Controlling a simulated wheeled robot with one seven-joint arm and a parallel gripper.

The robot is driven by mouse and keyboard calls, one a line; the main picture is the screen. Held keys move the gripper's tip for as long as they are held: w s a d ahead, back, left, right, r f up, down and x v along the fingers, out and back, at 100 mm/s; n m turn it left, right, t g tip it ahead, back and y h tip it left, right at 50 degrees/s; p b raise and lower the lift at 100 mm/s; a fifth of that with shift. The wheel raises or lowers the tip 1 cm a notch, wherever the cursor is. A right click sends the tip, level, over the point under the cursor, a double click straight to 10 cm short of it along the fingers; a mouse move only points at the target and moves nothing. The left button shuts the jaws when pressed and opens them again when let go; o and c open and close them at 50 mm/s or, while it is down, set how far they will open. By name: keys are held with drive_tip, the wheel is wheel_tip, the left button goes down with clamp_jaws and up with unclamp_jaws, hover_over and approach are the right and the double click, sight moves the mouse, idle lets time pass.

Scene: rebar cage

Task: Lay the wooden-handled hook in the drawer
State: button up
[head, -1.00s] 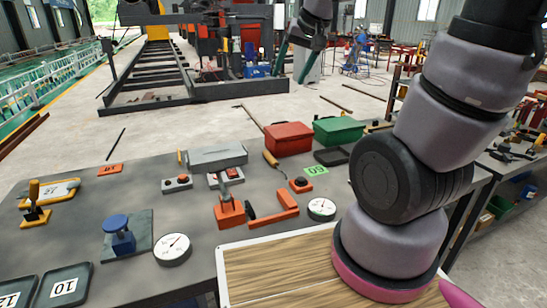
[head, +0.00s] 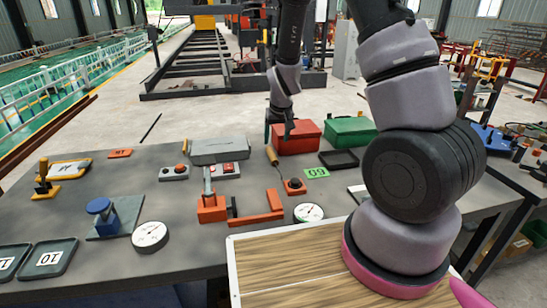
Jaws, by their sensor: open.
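The wooden-handled hook (head: 272,156) lies on the grey table in the head view, left of the red box. Its tan handle points to the back and its thin dark shaft runs toward the front right. My gripper (head: 279,138) is open, pointing down just behind and above the handle, in front of the red box's left end. I cannot tell whether it touches anything. I cannot make out a drawer for certain.
The red box (head: 298,139) and green box (head: 350,131) stand at the table's back edge. Orange brackets (head: 257,218) lie in front.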

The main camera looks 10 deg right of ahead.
sight(273, 154)
drive_tip(key=x, duration=0.9)
drive_tip(key=shift+a, duration=0.25)
drive_tip(key=shift+c, duration=0.3)
clamp_jaws()
